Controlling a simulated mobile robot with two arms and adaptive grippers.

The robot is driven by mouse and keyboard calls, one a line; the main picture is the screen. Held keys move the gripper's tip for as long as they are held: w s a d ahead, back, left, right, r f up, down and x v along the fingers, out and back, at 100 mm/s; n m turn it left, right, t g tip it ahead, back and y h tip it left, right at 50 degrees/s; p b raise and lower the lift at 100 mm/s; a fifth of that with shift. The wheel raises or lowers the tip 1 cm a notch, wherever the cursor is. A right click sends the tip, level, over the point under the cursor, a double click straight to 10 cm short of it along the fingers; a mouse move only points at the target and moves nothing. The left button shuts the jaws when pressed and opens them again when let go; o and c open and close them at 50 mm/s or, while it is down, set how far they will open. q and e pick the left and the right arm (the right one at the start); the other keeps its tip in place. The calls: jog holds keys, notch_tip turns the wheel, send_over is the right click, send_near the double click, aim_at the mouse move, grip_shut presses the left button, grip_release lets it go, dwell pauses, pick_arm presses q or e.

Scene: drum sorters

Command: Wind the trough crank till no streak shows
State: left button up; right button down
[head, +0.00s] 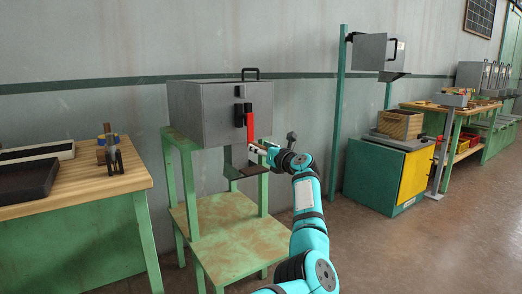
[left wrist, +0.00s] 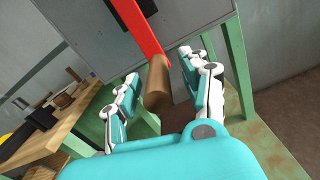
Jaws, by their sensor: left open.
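The grey metal box (head: 208,112) stands on a green frame. On its front is a crank with a red arm (head: 250,125); in the left wrist view the red arm (left wrist: 143,25) ends in a brown cylindrical handle (left wrist: 157,85). My left gripper (head: 257,148) is at the lower end of the red arm. In the wrist view its open fingers (left wrist: 158,70) stand on either side of the handle, with gaps visible. A chute (head: 246,170) hangs below the box. I cannot make out any streak. My right gripper is out of view.
A wooden-topped bench (head: 85,180) with a black tray (head: 28,179) and a small clamp-like object (head: 113,158) stands at left. A green cabinet (head: 375,178) carrying a wooden crate (head: 400,123) stands at right. The floor at right is clear.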

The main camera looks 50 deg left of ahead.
pick_arm(q)
jog(key=s+d, duration=0.1)
jog(key=d, duration=1.1)
jog(key=shift+s, duration=0.1)
